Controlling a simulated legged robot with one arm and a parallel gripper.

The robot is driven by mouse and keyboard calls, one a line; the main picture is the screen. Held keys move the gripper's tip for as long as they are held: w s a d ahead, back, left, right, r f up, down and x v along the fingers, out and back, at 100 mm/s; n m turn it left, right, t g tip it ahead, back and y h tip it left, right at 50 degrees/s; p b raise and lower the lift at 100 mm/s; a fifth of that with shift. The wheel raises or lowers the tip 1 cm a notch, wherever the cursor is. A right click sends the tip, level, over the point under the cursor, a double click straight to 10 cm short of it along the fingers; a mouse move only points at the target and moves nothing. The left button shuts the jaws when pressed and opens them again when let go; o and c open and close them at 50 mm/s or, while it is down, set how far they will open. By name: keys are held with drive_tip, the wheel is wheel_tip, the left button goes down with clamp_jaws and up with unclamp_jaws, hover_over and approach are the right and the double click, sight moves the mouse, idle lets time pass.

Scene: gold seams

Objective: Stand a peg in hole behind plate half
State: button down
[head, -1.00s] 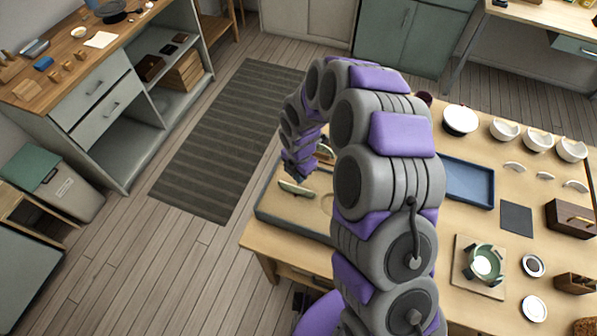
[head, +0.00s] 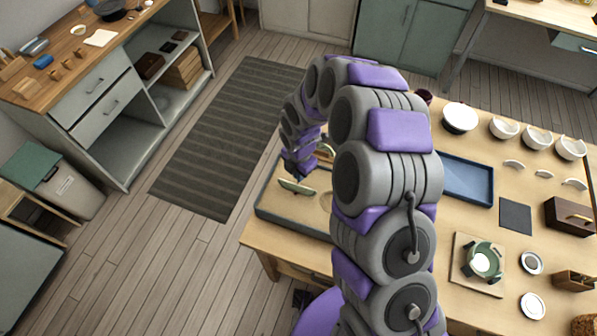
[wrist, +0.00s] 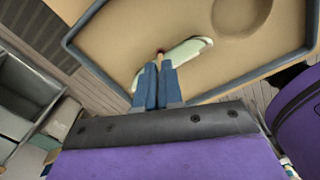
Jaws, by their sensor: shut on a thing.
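My gripper (wrist: 160,66) points down over a tan-filled tray (wrist: 110,75), its two blue fingers close together. A small reddish-brown tip, the peg (wrist: 160,51), shows between the fingertips. A pale green-white plate half (wrist: 190,48) stands on edge in the tray, right beside the fingertips. I cannot tell whether the peg touches it. The hole is hidden.
The tray's dark rim (head: 285,226) sits at the table's left corner, with a round hollow (wrist: 240,14) in its fill. A blue tray (head: 468,180), bowls (head: 460,117), a green holder on a board (head: 483,258) and a dark square (head: 515,215) lie to the right.

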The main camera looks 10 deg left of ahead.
drive_tip(key=shift+f+p, duration=0.3)
drive_tip(key=shift+f, duration=0.5)
idle(1.9)
drive_tip(key=c, duration=1.2)
unclamp_jaws()
drive_tip(key=o, duration=0.3)
drive_tip(key=shift+o, duration=0.7)
drive_tip(key=shift+s, duration=0.1)
drive_tip(key=shift+d+f, duration=0.1)
